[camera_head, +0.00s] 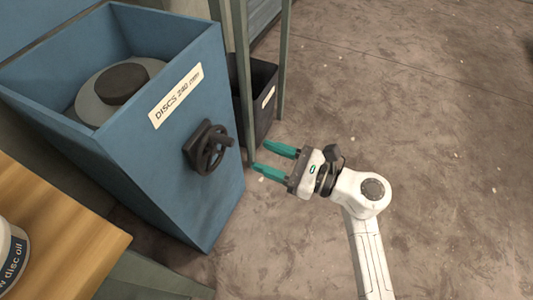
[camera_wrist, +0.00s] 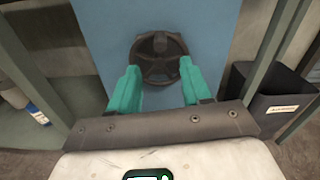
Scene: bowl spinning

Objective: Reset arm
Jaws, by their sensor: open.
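My gripper (camera_head: 267,160) has two teal fingers and is open and empty. In the head view it points left toward a blue box. It is apart from the dark handwheel (camera_head: 209,147) on the front of that box. In the wrist view the handwheel (camera_wrist: 158,57) shows ahead, just beyond and between the open fingertips (camera_wrist: 160,78).
The blue box (camera_head: 190,190) is labelled "DISCS 240 mm" and holds a grey disc (camera_head: 92,103) with a dark centre. A black bin (camera_head: 263,85) stands behind a green metal leg. A wooden table (camera_head: 70,235) with a white tub (camera_head: 8,255) is at lower left. The floor to the right is clear.

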